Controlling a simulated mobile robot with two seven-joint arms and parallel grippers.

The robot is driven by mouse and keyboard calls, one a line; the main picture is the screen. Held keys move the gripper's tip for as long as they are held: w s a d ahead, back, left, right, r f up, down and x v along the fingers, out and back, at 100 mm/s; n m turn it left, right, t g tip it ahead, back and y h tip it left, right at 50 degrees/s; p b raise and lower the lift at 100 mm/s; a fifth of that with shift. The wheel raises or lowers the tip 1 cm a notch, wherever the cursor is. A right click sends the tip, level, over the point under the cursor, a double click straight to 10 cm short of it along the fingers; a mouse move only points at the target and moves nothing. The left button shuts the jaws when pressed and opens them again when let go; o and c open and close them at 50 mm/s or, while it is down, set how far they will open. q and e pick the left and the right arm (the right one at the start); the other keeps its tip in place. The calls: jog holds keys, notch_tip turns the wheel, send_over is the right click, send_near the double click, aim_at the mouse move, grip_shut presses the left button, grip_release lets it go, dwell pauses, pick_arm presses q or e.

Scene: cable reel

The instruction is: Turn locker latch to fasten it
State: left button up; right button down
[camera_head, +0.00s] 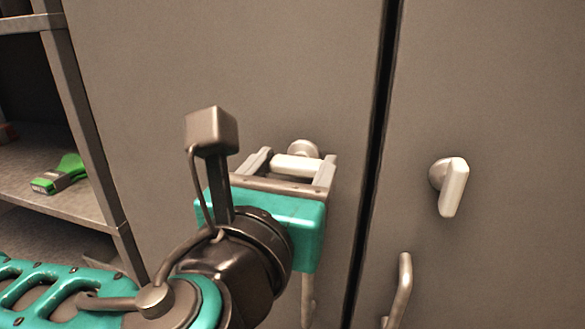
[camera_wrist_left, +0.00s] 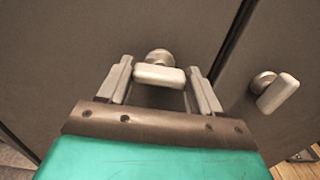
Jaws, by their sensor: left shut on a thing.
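Two pale metal latches sit on the grey locker doors. The left door's latch (camera_head: 297,166) lies about horizontal on its round hub, and it also shows in the left wrist view (camera_wrist_left: 159,76). My left gripper (camera_head: 298,160) has its two fingers at either end of this latch and is shut on it. The right door's latch (camera_head: 454,187) is free, with its handle near upright in the head view; it shows tilted in the left wrist view (camera_wrist_left: 277,93). My right gripper is not in view.
A dark vertical gap (camera_head: 376,150) separates the two doors. A bar handle (camera_head: 400,290) is on the right door below its latch; another handle (camera_head: 307,300) is partly hidden behind my gripper. An open metal shelf (camera_head: 85,203) with a green item (camera_head: 60,175) stands left.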

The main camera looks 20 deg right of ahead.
pick_arm(q)
jog(key=c, duration=0.4)
jog(key=shift+n, duration=0.3)
jog(key=n, duration=0.2)
jog(key=shift+n+b, duration=0.4)
jog(key=n, duration=0.4)
jog(key=shift+w+a+n, duration=0.1)
jog(key=shift+n, duration=0.2)
jog(key=n, duration=0.4)
jog(key=shift+n, duration=0.3)
jog(key=n+p, duration=0.2)
jog(key=n, duration=0.3)
jog(key=shift+a+f, duration=0.1)
jog(key=shift+f, duration=0.05)
jog(key=shift+n, duration=0.3)
